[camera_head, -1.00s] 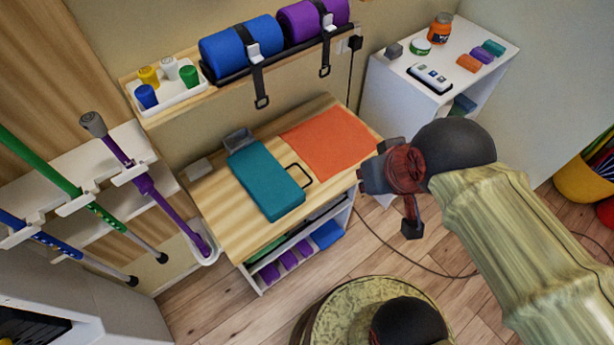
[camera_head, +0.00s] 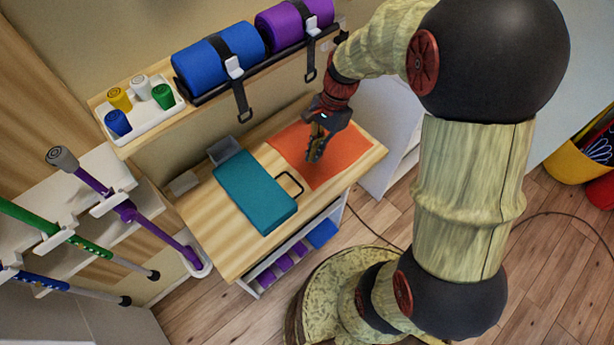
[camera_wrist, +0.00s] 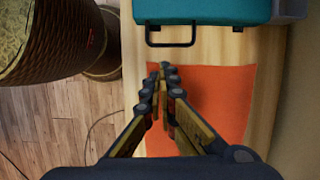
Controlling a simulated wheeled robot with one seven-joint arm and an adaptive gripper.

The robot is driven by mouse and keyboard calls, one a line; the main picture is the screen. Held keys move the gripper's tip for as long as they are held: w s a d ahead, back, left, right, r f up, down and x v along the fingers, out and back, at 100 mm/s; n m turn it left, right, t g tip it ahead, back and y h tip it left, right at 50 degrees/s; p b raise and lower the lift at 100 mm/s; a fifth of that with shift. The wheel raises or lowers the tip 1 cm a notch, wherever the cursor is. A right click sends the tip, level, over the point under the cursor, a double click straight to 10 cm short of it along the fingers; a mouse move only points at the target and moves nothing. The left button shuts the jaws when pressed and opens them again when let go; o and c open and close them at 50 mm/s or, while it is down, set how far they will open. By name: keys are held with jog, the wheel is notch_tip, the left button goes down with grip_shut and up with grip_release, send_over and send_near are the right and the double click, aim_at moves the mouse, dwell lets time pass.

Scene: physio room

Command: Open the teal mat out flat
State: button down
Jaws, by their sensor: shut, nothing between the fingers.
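The teal mat (camera_head: 255,190) lies folded into a thick block on the wooden table top. A dark wire handle (camera_head: 290,183) sticks out from its right side, toward the orange sheet. In the wrist view the teal mat (camera_wrist: 200,10) is at the top edge, with the handle (camera_wrist: 172,42) below it. My gripper (camera_head: 314,158) points down over the orange sheet, to the right of the mat and apart from it. In the wrist view my gripper (camera_wrist: 164,72) is shut and empty, its tips just below the handle.
The orange sheet (camera_head: 345,160) lies flat on the table (camera_head: 225,235). A grey box (camera_head: 225,150) stands behind the mat. Above is a shelf with a blue roll (camera_head: 220,58), a purple roll (camera_head: 290,22) and a white tray (camera_head: 150,122). Crutches (camera_head: 140,220) hang at the left.

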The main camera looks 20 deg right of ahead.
jog(key=b+x, duration=0.4)
jog(key=x, duration=0.6)
jog(key=shift+f, duration=0.4)
jog(key=shift+a, duration=0.1)
jog(key=shift+r, duration=0.1)
jog(key=shift+r+p, duration=0.6)
jog(key=shift+p, duration=0.3)
jog(key=shift+r, duration=0.1)
